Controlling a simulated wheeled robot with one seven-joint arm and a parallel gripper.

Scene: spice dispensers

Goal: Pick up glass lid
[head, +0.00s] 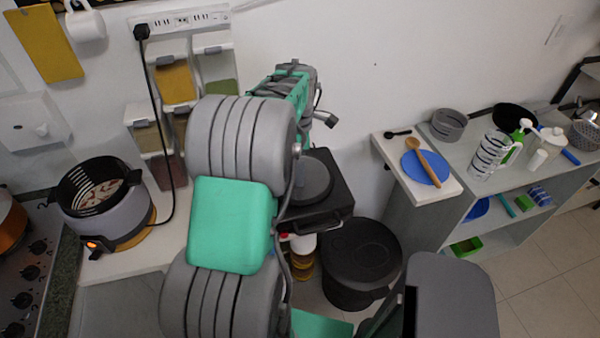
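I cannot make out a glass lid in the head view; my arm covers much of the middle. My gripper end (318,110) is near the white wall, at the far end of my arm and above a black hot plate (330,205). Its fingers are not clear, so I cannot tell if it is open or shut, and I see nothing held in it.
Spice dispensers (175,82) hang on the wall at left, partly behind my arm. A grey cooker (105,220) with a black basket stands on the left counter. A shelf at right holds a blue plate (415,170) with a wooden spoon.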

